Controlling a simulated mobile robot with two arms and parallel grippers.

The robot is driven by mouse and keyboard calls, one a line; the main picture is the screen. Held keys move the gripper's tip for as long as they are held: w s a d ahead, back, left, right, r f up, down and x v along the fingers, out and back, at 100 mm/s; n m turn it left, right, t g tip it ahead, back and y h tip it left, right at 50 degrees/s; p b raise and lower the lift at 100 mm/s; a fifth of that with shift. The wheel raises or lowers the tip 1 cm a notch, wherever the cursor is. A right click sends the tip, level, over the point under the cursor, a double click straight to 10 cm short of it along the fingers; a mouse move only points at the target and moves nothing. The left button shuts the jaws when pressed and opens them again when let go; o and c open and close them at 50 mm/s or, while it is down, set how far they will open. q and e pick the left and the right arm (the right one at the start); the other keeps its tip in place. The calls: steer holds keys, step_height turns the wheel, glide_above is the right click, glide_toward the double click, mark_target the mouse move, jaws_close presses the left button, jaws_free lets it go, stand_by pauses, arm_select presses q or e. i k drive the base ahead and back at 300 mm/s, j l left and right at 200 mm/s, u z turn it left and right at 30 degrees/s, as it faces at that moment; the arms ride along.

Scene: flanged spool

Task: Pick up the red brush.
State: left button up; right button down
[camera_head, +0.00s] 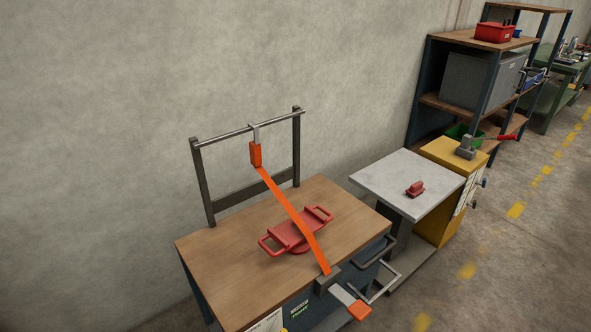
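A small red block-shaped object with a raised grip, which looks like the red brush (415,189), lies on the light grey top of a small table (385,178). It sits right of the middle of that top, with clear surface around it. Its bristles cannot be made out at this size. Neither of my grippers shows in the head view.
Left of the grey table stands a wooden-topped bench (225,252). A red two-handled piece (285,235) lies on it under an orange strap (280,203) running from a rear bar. Open floor lies right.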

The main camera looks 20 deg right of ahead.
mark_target(416, 190)
steer(key=z, duration=1.35)
